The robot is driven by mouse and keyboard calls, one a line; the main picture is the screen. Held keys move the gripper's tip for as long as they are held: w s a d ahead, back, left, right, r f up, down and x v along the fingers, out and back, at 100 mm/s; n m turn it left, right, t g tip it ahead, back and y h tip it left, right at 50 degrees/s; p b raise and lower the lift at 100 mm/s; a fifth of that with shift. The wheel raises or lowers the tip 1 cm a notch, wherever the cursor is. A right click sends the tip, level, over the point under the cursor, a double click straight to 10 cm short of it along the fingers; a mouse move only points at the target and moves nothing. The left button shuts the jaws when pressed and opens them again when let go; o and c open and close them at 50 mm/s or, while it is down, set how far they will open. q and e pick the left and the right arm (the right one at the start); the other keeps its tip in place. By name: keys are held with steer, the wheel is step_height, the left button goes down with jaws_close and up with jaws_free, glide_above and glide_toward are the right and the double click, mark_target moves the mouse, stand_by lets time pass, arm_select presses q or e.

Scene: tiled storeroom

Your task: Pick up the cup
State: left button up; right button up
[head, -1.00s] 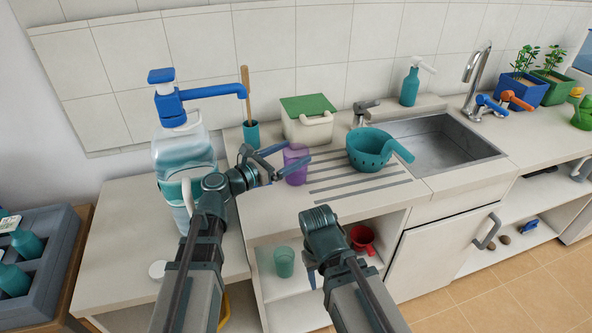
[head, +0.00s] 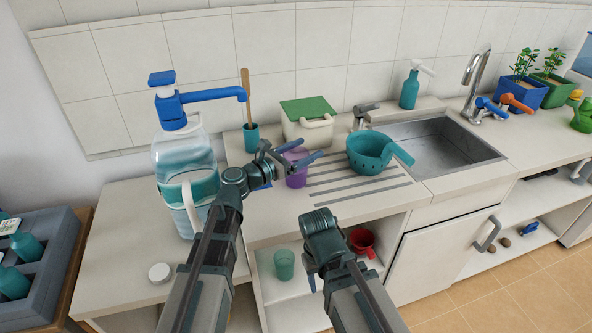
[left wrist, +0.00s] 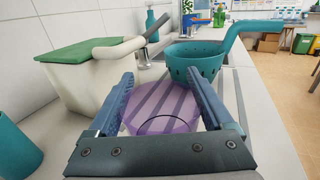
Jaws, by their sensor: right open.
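A translucent purple cup (head: 296,180) stands upright on the counter at the left end of the drainer grooves. My left gripper (head: 311,149) is open at the cup, its fingers crossing the cup's upper part in the head view. In the left wrist view the purple cup (left wrist: 160,115) lies between the two spread fingers, with its lower part hidden by the gripper body. I cannot tell whether a finger touches it. My right gripper (head: 312,282) is open and empty, low in front of the counter, mostly hidden behind its own wrist.
A teal colander (head: 368,152) stands right of the cup, beside the sink (head: 445,150). A green-lidded bin (head: 308,122) and a teal holder (head: 251,137) stand behind. A large pump bottle (head: 185,160) is left. A teal cup (head: 284,264) and red scoop (head: 362,240) sit on the shelf below.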

arm_select(q)
steer(key=c, duration=0.7)
steer(key=shift+c, duration=0.2)
steer(key=shift+r, duration=0.1)
